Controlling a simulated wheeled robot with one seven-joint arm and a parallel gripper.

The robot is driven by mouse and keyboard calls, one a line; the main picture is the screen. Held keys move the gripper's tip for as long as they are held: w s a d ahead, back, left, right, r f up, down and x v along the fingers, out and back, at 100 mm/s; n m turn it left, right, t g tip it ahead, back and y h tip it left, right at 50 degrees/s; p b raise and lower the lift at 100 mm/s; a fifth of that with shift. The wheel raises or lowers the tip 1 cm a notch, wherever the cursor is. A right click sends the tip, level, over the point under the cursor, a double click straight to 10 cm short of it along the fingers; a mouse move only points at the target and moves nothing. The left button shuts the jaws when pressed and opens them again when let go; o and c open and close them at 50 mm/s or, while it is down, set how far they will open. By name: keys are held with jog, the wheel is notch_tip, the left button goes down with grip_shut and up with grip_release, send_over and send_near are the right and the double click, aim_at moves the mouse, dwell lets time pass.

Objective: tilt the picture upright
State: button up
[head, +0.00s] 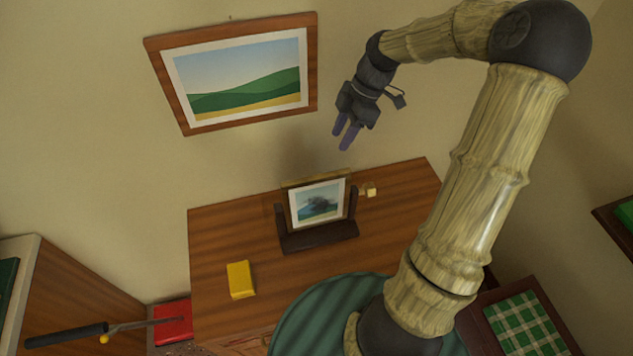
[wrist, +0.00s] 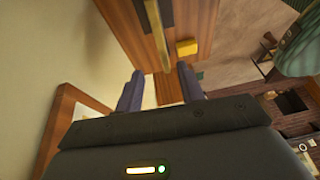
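A small picture (head: 318,203) in a thin golden-brown frame is held between the posts of a dark stand (head: 320,238) on the wooden table. Its top edge shows as a thick strip, and its exact lean is hard to tell. In the wrist view the small picture's frame (wrist: 157,35) appears as a narrow golden strip beyond the fingers. A larger wood-framed landscape (head: 245,75) hangs on the wall, slightly askew; its frame corner also shows in the wrist view (wrist: 66,110). My gripper (head: 343,142) is open and empty, above and to the right of the small picture, touching nothing.
The table (head: 225,235) carries a yellow block (head: 240,279) at front left and a small pale cube (head: 371,192) right of the stand. A red item (head: 172,322) and a dark-handled tool (head: 70,336) lie at lower left. A green checked cloth (head: 523,325) is at lower right.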

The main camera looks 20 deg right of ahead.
aim_at(316, 184)
jog(key=shift+f, duration=0.1)
jog(key=p+x, duration=0.3)
jog(key=x, duration=1.4)
jog(key=shift+f, duration=0.1)
grip_shut()
